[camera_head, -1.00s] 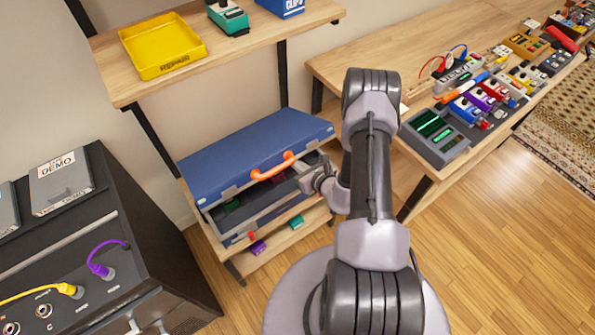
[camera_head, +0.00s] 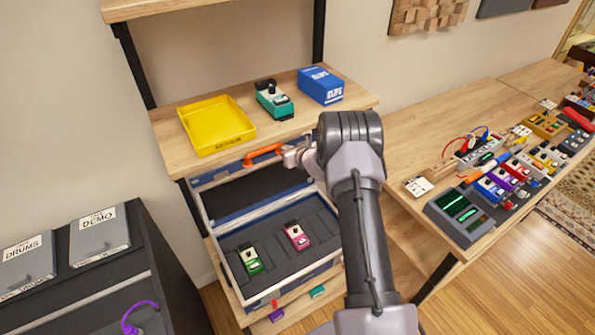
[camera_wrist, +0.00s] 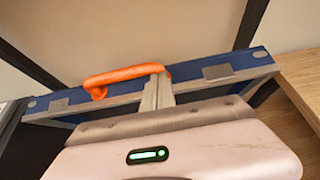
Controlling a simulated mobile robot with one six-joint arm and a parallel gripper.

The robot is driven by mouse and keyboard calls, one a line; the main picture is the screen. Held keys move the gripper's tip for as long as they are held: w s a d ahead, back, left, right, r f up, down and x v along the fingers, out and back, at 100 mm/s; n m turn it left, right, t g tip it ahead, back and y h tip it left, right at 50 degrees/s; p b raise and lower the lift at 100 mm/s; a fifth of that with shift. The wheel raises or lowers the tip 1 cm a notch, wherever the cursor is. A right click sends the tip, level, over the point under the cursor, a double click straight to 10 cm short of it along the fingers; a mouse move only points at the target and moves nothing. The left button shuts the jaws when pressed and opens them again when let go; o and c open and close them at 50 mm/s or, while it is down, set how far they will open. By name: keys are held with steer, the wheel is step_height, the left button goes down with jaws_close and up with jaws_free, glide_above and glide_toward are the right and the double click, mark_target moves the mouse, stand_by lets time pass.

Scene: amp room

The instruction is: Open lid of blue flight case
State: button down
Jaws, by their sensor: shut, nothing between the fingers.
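The blue flight case stands on a lower shelf with its lid (camera_head: 255,192) raised and its dark padded inside showing. The case's bottom half (camera_head: 282,270) holds a green pedal (camera_head: 250,260) and a pink pedal (camera_head: 297,236) in dark foam. The orange handle (camera_head: 264,153) is on the lid's raised edge; it also shows in the wrist view (camera_wrist: 122,75). My gripper (camera_head: 287,157) is shut and empty at the lid edge, close to the handle's right end. In the wrist view its fingers (camera_wrist: 158,93) overlap the lid's rim (camera_wrist: 215,72); contact is hard to tell.
The shelf above holds a yellow tray (camera_head: 216,127), a teal pedal (camera_head: 274,98) and a blue clips box (camera_head: 320,86), close above the lid edge. A wooden table (camera_head: 410,150) with several pedals stands right. A black amp (camera_head: 130,270) stands left.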

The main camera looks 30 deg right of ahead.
steer(key=shift+w+a+r+b, duration=0.1)
steer(key=shift+w+r+b, duration=0.1)
steer(key=shift+w, duration=1.35)
steer(key=shift+w+r+b, duration=0.1)
steer(key=shift+w+b, duration=0.05)
steer(key=shift+w, duration=1.35)
steer(key=shift+s+r, duration=0.1)
